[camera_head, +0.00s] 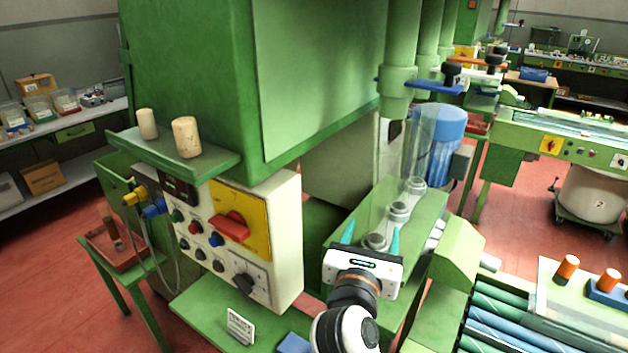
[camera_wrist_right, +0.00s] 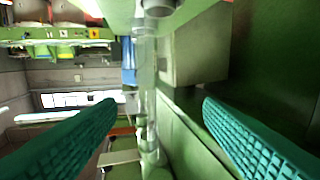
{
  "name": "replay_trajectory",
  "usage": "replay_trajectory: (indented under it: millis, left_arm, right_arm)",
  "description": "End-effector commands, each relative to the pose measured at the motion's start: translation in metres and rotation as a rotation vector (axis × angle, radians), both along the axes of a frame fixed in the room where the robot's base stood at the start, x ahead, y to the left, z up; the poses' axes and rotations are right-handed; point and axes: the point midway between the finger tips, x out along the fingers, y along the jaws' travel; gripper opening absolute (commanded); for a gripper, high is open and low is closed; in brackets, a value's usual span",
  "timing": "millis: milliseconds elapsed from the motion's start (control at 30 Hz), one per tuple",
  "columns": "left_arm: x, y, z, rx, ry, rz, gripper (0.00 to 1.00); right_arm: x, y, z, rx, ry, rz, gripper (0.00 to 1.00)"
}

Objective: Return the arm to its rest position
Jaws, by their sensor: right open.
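My right gripper (camera_head: 371,238) is white with teal fingers and stands over the front of a green machine bed in the head view. Its fingers are apart and nothing shows between them. In the right wrist view the two teal ribbed fingers (camera_wrist_right: 160,130) are spread wide with an empty gap. Two cork stoppers stand upright on a green shelf (camera_head: 165,158) at the left: one cork (camera_head: 147,124) at the back and a larger cork (camera_head: 187,138) nearer. My left gripper is not in view.
A roller conveyor (camera_head: 510,320) and a panel with orange-topped pieces (camera_head: 567,267) lie at right.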

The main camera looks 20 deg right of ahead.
Motion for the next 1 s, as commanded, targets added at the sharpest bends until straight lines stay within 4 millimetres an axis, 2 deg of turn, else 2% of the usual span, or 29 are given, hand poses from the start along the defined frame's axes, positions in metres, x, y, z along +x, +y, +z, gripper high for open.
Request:
replay_trajectory:
  millis: [167, 300, 367, 433, 567, 667, 767, 800, 867, 900, 1000]
  left_arm:
    - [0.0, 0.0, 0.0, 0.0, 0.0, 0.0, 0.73]
    - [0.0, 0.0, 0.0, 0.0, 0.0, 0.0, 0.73]
    - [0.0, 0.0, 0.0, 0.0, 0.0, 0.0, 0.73]
    - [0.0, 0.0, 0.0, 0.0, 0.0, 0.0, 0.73]
    - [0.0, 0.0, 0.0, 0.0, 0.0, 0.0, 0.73]
    - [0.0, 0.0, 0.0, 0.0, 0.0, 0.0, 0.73]
    - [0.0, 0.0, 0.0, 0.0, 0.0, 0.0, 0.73]
    - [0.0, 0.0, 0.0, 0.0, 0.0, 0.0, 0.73]
    - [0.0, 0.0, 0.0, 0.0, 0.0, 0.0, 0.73]
    - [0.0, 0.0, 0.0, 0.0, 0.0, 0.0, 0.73]
    - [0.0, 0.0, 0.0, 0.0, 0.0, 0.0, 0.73]
  right_arm:
    - [-0.004, -0.003, 0.011, -0.104, -0.035, -0.002, 0.62]
    - [-0.016, 0.001, 0.044, -0.434, -0.118, 0.007, 0.62]
    - [-0.024, 0.011, 0.058, -0.634, -0.149, 0.022, 0.62]
    - [-0.031, 0.03, 0.068, -0.878, -0.171, 0.052, 0.62]
    - [-0.044, 0.077, 0.063, -1.336, -0.171, 0.148, 0.62]
    - [-0.052, 0.112, 0.035, -1.685, -0.137, 0.263, 0.62]
    - [-0.061, 0.138, -0.012, -2.021, -0.073, 0.418, 0.62]
    - [-0.066, 0.145, -0.035, -2.149, -0.04, 0.494, 0.62]
    - [-0.076, 0.148, -0.072, -2.333, 0.02, 0.623, 0.62]
    - [-0.084, 0.147, -0.098, -2.446, 0.063, 0.719, 0.62]
    - [-0.108, 0.132, -0.156, -2.673, 0.184, 0.975, 0.62]
